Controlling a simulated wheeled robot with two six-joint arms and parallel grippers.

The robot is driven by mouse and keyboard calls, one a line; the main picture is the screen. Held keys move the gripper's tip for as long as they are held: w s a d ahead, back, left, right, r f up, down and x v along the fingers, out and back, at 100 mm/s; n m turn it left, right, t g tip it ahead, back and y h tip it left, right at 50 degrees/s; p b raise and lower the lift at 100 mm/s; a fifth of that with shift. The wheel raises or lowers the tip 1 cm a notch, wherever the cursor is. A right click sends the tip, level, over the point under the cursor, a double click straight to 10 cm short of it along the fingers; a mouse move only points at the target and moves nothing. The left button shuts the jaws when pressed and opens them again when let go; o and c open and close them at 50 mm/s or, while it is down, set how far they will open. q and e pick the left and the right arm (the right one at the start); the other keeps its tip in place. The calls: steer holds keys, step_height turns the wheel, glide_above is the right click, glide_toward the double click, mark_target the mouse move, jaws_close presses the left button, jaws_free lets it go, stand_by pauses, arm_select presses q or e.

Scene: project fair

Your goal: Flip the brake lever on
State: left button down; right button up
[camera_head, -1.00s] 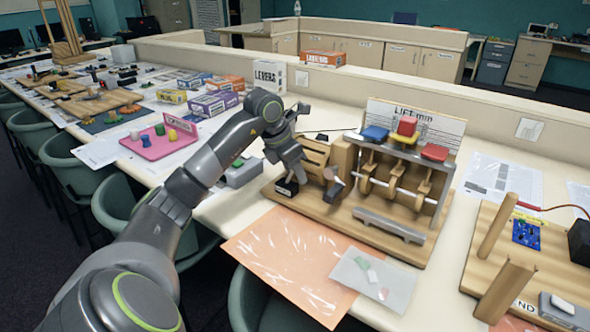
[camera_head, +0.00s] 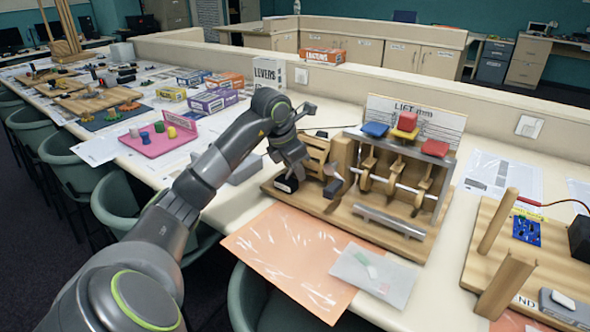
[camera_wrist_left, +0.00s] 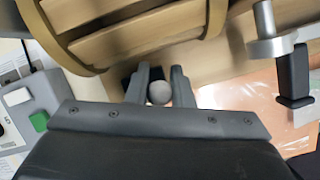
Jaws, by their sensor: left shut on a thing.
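The brake lever shows as a round grey knob (camera_wrist_left: 159,92) in the left wrist view, between my fingers. My left gripper (camera_wrist_left: 159,88) is shut on this knob. In the head view my left gripper (camera_head: 289,176) is at the left end of the wooden cam machine (camera_head: 385,222), just above a small black part with a white label (camera_head: 285,186). The lever's shaft is hidden, so I cannot tell its angle. My right gripper is not in view.
A crank with a black handle (camera_wrist_left: 293,75) is close to the right of my gripper. A slatted wooden drum (camera_wrist_left: 130,32) is just beyond it. A grey box with a green button (camera_wrist_left: 38,121) is at left. An orange sheet (camera_head: 285,250) lies in front.

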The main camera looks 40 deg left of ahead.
arm_select(q)
steer(key=shift+f, duration=0.1)
steer(key=c, duration=1.3)
jaws_free()
steer(key=p+v, duration=0.3)
steer(key=v, duration=1.4)
steer(key=shift+d+r, duration=0.2)
steer(key=shift+d, duration=0.1)
